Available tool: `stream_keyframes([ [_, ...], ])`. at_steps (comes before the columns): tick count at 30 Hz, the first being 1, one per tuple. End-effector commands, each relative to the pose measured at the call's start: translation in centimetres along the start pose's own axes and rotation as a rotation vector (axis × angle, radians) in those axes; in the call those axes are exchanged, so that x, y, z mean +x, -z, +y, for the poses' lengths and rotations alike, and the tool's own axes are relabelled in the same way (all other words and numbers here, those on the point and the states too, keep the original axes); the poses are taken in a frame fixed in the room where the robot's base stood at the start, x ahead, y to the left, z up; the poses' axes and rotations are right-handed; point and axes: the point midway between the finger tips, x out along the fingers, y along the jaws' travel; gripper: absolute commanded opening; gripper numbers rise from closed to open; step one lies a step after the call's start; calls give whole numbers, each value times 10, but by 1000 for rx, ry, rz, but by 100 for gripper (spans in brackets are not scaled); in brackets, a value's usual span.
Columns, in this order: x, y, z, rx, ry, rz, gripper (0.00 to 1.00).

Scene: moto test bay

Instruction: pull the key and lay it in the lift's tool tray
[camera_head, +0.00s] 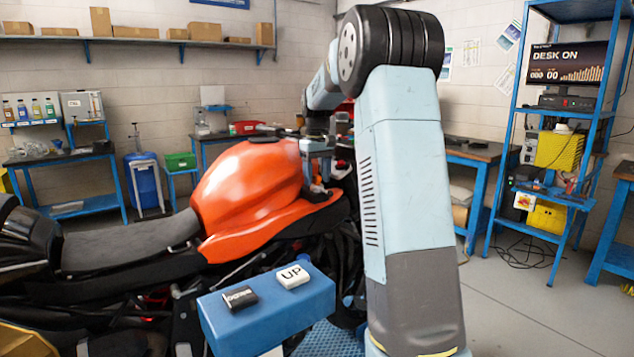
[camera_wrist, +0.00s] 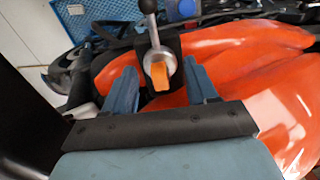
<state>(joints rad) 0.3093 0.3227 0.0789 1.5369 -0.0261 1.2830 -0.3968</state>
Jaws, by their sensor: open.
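The key (camera_wrist: 159,77) shows an orange head, standing in a round silver ignition barrel (camera_wrist: 152,58) ahead of the orange tank (camera_wrist: 235,60). My gripper (camera_wrist: 159,68) is open, with one blue-grey finger on each side of the key. Gaps show between the fingers and the key, so it appears untouched. I cannot identify the lift's tool tray for certain; a blue perforated surface (camera_wrist: 104,12) shows at the wrist view's top.
A ball-ended lever (camera_wrist: 148,8) rises just beyond the ignition barrel. A blue control box (camera_head: 265,315) with a white UP button and a black button stands in front of the motorcycle. Blue shelving (camera_head: 505,130) with a DESK ON screen stands at right. Grey floor is clear at lower right.

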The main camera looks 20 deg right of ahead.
Motion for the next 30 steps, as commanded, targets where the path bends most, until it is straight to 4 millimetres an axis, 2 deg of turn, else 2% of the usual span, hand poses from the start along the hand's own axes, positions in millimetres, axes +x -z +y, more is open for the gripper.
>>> stream_keyframes([
  [12, 0, 0, 0, 1, 0, 0, 56],
  [30, 0, 0, 0, 1, 0, 0, 0],
])
